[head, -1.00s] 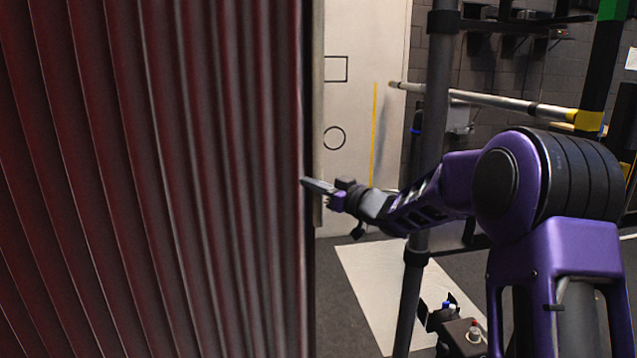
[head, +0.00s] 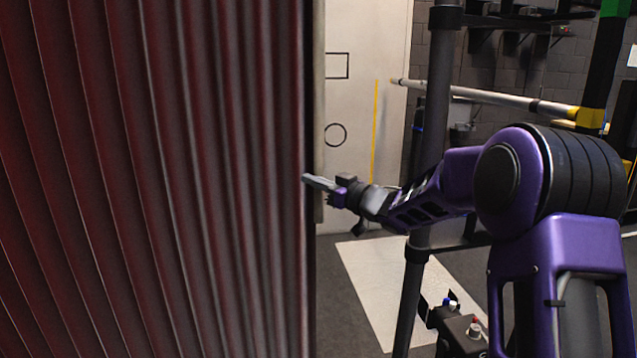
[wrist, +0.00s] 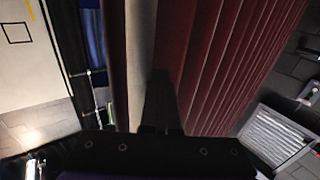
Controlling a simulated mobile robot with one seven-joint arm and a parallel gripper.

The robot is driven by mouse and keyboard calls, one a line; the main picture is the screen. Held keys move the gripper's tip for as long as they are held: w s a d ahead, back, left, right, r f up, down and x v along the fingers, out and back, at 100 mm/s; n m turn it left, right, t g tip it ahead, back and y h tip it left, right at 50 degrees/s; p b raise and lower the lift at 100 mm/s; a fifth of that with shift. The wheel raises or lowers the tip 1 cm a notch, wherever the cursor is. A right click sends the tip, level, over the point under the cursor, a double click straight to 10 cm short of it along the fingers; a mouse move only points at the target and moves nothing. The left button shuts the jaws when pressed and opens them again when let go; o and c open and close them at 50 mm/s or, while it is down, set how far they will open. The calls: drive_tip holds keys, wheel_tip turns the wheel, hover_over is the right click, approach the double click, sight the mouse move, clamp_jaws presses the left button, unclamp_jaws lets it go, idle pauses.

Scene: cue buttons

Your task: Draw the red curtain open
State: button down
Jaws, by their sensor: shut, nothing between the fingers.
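The red curtain (head: 160,180) hangs in dark red vertical folds and fills the left half of the head view. Its right edge is near the picture's middle. My gripper (head: 308,179) is shut and empty, with its tip at that right edge; whether it touches the cloth I cannot tell. In the wrist view the curtain (wrist: 225,60) runs down past my gripper (wrist: 160,78), whose dark fingers are together in front of the curtain's edge.
A pale panel (head: 350,100) with a drawn square and circle stands beyond the curtain edge. A dark upright pole (head: 432,130) stands behind my arm. A small box with knobs (head: 460,330) is low at the bottom. A pale mat (head: 372,275) lies on the floor.

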drive_tip(key=shift+w+d+f+m+t+h, duration=0.15)
drive_tip(key=shift+w+d+f+m+h, duration=0.15)
drive_tip(key=shift+d, duration=0.25)
drive_tip(key=shift+w+d+f+m+t+h, duration=0.1)
drive_tip(key=shift+w+d+f+t, duration=0.05)
drive_tip(key=shift+w+d, duration=0.3)
drive_tip(key=c, duration=1.4)
unclamp_jaws()
drive_tip(key=shift+s, duration=0.1)
drive_tip(key=shift+c, duration=0.2)
drive_tip(key=shift+o, duration=1.3)
drive_tip(key=shift+s+a+r+y, duration=0.3)
drive_tip(key=shift+s+a, duration=0.1)
drive_tip(key=shift+a, duration=0.2)
drive_tip(key=shift+o, duration=1.1)
drive_tip(key=shift+w+d+f, duration=0.1)
drive_tip(key=shift+o, duration=0.5)
drive_tip(key=shift+s+d+f, duration=0.2)
drive_tip(key=shift+o, duration=1.3)
drive_tip(key=shift+s+d+f, duration=0.2)
drive_tip(key=shift+s, duration=0.05)
drive_tip(key=p+v, duration=0.2)
drive_tip(key=v, duration=1.5)
drive_tip(key=shift+s+d+r+n, duration=0.2)
drive_tip(key=shift+s+r+n, duration=0.15)
drive_tip(key=shift+r, duration=0.25)
